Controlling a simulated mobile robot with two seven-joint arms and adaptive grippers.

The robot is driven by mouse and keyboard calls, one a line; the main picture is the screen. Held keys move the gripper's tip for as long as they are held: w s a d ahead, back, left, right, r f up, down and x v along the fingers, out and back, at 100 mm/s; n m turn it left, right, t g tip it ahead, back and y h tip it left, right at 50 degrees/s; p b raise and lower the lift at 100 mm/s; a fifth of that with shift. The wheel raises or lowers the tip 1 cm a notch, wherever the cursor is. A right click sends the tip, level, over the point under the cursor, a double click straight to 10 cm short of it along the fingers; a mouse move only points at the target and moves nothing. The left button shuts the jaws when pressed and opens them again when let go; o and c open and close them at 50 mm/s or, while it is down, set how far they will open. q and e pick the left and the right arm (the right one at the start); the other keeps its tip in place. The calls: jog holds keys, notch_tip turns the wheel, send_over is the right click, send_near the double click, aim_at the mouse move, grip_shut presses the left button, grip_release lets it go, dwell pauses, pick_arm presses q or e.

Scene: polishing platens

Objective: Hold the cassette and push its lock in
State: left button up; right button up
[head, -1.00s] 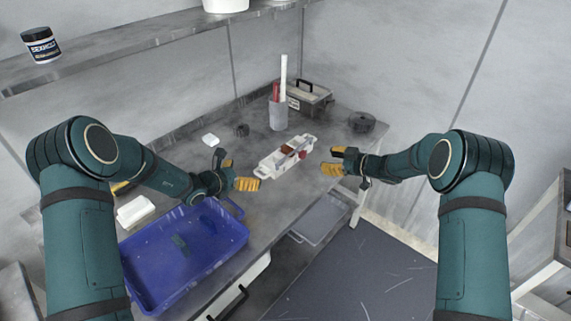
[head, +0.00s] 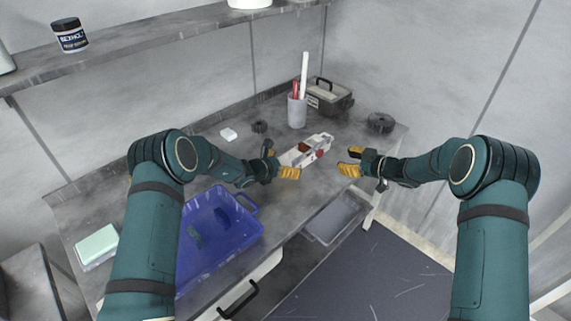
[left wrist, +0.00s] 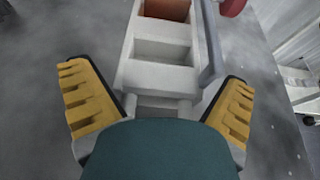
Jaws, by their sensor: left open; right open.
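The white cassette (head: 318,146) lies on the grey bench, with a brown block in one compartment and a red knob (head: 320,154) on its side. In the left wrist view the cassette (left wrist: 160,77) has open compartments, and the red knob (left wrist: 233,6) shows at the top. My left gripper (head: 281,161) is open at the cassette's left end; in the left wrist view its yellow fingers (left wrist: 160,103) stand either side of that end, and I cannot tell whether they touch it. My right gripper (head: 350,162) is open and empty, just right of the cassette, apart from it.
A blue tray (head: 250,243) sits at the bench's front left. Behind the cassette stand a grey cup (head: 297,111) with sticks and a toolbox (head: 330,97). A dark round part (head: 380,122) lies at the right. A white block (head: 228,134) lies behind the left arm.

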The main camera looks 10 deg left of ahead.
pick_arm(q)
jog(key=c, duration=1.1)
jog(key=shift+c, duration=0.2)
jog(key=o, duration=0.5)
jog(key=c, duration=0.5)
